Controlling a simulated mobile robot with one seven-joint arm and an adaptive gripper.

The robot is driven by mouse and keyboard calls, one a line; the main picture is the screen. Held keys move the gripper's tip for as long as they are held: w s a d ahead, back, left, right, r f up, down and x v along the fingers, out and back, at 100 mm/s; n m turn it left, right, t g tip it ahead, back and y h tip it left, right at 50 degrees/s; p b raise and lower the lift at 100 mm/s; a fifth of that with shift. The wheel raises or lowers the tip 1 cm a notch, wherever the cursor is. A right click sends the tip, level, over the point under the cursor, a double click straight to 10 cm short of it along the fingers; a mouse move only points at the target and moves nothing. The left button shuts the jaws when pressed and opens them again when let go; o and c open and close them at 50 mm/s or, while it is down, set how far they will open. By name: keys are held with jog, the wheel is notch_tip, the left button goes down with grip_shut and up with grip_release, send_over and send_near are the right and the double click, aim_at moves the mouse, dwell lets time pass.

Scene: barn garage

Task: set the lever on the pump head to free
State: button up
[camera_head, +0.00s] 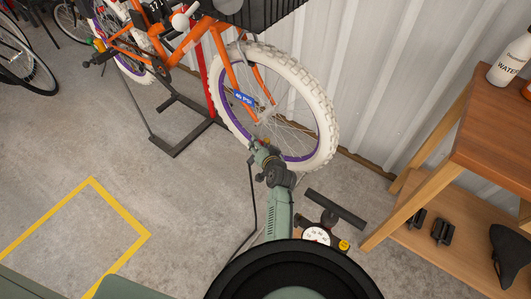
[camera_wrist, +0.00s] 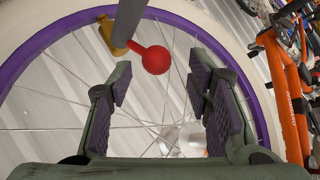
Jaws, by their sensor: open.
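In the wrist view, the pump head (camera_wrist: 113,33) is a brass-coloured piece beside a grey tube, in front of the bicycle wheel. Its lever (camera_wrist: 152,58) is red with a round knob and points right and toward the camera. I cannot tell which setting this is. My gripper (camera_wrist: 160,78) is open, with one finger on each side of the knob's line and clear space between them. The knob sits near or just beyond the fingertips, and no contact shows. In the head view, my gripper (camera_head: 258,150) is at the wheel's lower rim; the lever is too small to make out there.
The orange bicycle's white-tyred wheel (camera_head: 322,105) stands close behind my gripper. A floor pump's gauge (camera_head: 316,236) shows beside my arm. A wooden bench (camera_head: 500,130) with a water bottle (camera_head: 510,60) is at right. The floor at left, with yellow marking (camera_head: 120,210), is free.

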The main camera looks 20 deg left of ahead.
jog(key=v, duration=0.9)
jog(key=shift+s, duration=0.15)
